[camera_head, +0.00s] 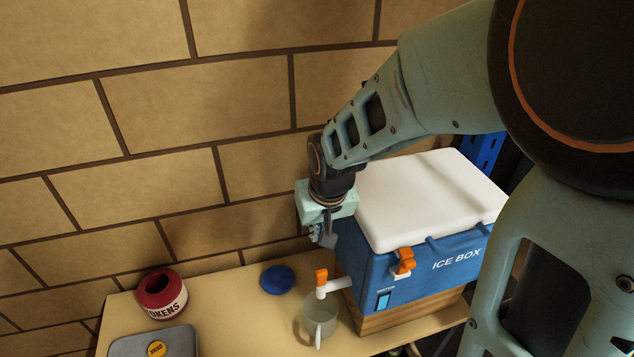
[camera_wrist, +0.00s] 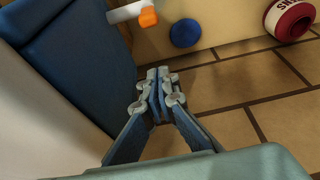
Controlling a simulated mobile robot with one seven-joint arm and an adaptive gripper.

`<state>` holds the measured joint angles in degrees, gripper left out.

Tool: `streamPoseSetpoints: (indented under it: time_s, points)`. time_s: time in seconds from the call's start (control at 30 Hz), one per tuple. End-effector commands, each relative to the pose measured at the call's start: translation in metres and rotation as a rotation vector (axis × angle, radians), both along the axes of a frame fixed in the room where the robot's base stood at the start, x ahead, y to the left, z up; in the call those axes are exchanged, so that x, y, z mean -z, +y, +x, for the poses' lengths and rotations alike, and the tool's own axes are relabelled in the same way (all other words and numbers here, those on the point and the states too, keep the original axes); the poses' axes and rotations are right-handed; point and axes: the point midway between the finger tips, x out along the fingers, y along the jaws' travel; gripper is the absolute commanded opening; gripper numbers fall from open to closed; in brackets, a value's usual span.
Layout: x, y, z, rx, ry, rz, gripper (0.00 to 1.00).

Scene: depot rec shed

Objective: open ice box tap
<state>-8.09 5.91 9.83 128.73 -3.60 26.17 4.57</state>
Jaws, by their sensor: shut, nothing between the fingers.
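The blue ice box (camera_head: 385,272) with a white lid stands on a wooden block at the right of the table. Its tap (camera_head: 330,285), a white spout with an orange handle (camera_head: 321,276), sticks out of the left side. A clear mug (camera_head: 321,318) stands under the tap. My gripper (camera_head: 322,240) is shut and empty, beside the box's left side, above and behind the tap. In the wrist view the shut fingers (camera_wrist: 158,75) point along the blue box wall (camera_wrist: 85,60). The tap's orange handle (camera_wrist: 148,17) shows at the top there, apart from the fingers.
A blue round thing (camera_head: 277,279) lies on the table (camera_head: 230,310) left of the tap. A red-and-white round holder (camera_head: 162,295) and a grey tin (camera_head: 150,345) are further left. A brick wall (camera_head: 160,150) stands close behind my gripper. An orange latch (camera_head: 404,262) is on the box front.

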Motion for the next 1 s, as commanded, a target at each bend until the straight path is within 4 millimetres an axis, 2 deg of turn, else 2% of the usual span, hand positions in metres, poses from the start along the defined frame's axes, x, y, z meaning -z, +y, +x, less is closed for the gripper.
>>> streamPoseSetpoints:
  time_s: [0.03, 0.1, 0.5, 0.57, 0.73, 1.0]
  points:
    - [0.013, 0.001, 0.002, 0.0, 0.004, 0.0, 0.0]
    - [0.025, 0.002, 0.006, 0.001, 0.001, 0.001, 0.0]
    - [0.087, 0.008, 0.027, 0.001, 0.002, 0.001, 0.0]
    - [0.08, 0.006, 0.018, 0.001, 0.001, 0.0, 0.0]
    - [0.079, 0.0, -0.002, 0.001, 0.001, 0.0, 0.0]
    - [0.08, -0.003, -0.012, 0.001, 0.0, 0.0, 0.0]
